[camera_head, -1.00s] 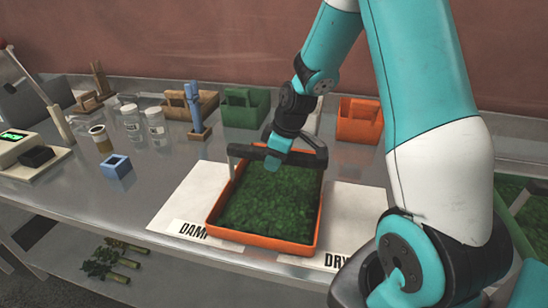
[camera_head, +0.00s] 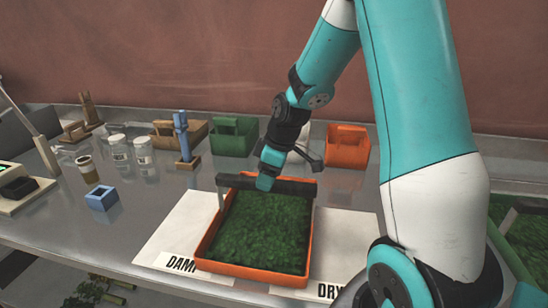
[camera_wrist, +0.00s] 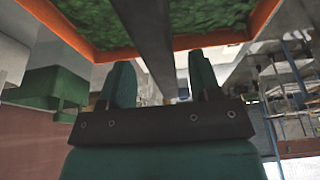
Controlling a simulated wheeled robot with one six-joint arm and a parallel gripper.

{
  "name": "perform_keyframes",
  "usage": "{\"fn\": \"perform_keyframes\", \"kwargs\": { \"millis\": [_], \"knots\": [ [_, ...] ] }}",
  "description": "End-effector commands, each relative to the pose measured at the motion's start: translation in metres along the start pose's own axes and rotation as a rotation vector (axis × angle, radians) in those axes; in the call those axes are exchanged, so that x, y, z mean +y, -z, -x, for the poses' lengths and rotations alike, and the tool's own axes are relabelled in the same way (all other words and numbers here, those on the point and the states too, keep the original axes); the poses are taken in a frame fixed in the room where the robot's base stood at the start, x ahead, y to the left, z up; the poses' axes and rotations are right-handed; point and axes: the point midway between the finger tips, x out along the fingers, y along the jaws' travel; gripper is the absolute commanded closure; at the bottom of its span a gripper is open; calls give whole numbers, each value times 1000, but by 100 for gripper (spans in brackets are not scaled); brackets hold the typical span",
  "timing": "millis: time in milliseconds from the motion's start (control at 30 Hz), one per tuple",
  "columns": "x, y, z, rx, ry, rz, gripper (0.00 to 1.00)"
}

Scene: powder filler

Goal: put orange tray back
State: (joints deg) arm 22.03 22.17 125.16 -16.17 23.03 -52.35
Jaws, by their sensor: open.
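The orange tray (camera_head: 203,240), filled with green crumbly material, sits on a pale sheet marked DAMP and DRY. A dark handle bar (camera_head: 300,187) runs across above its far side on a grey upright. My gripper (camera_head: 266,184) is at the middle of that bar, pointing down. In the wrist view my gripper (camera_wrist: 160,82) has its two teal fingers apart, with the bar (camera_wrist: 150,40) passing between them. The tray's orange rim (camera_wrist: 85,50) shows beyond. I cannot tell whether either finger touches the bar.
Behind stand a green caddy (camera_head: 234,135), an orange caddy (camera_head: 347,147) and a wooden one (camera_head: 180,133). A blue tool holder (camera_head: 185,140), jars (camera_head: 142,152), a blue cube box (camera_head: 102,200) and a scale (camera_head: 22,190) are to the left. Bare metal lies between.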

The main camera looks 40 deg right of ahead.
Motion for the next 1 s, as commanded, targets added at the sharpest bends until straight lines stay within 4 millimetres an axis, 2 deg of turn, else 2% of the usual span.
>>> {"fn": "perform_keyframes", "kwargs": {
  "millis": [33,200,300,467,567,633,733,800,900,1000],
  "knots": [
    [1,0,12,4,-7,0,43],
    [1,0,48,3,-6,0,43],
    [1,0,64,2,-5,0,43],
    [-5,3,78,2,3,1,43],
    [-42,22,84,8,33,3,43],
    [-90,37,88,10,75,-2,43],
    [-169,46,96,1,145,-20,43],
    [-219,41,101,-16,190,-35,43],
    [-272,25,108,-44,241,-57,43],
    [-302,11,111,-69,271,-72,43]
  ]
}}
